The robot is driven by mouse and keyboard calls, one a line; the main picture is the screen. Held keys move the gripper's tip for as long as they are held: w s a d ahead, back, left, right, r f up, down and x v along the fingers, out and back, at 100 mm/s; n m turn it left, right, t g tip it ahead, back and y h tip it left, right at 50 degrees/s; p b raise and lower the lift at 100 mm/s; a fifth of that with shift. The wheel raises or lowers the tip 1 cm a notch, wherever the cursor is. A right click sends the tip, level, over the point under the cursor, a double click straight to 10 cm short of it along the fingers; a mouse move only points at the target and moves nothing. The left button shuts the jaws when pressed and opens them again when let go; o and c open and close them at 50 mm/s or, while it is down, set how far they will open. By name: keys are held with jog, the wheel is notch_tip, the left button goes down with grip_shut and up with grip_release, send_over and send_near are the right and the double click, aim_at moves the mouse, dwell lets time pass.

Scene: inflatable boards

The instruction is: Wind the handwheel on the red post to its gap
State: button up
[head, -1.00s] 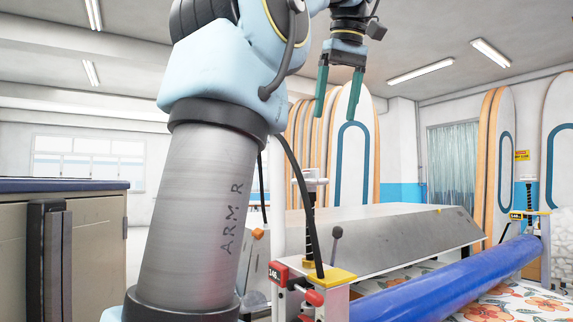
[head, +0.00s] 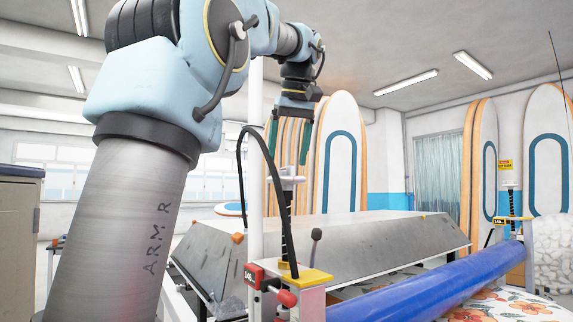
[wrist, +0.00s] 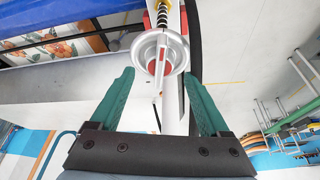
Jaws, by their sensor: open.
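The red-marked post (head: 311,305) stands at the near left end of the blue roller, with a red counter (head: 254,275) whose digits are too small to read surely. A dark spring and screw (head: 285,225) rise from its yellow top plate to a pale handwheel (head: 291,181). My gripper (head: 288,158) is open, pointing down just above the handwheel.
A white upright pole (head: 256,200) and a black hose stand close beside the screw. The blue roller (head: 430,282) runs right to a second post (head: 515,225). A grey sloped metal bench (head: 370,240) lies behind. Surfboards (head: 341,165) lean at the back.

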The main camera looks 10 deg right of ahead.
jog(key=shift+x, duration=1)
grip_shut()
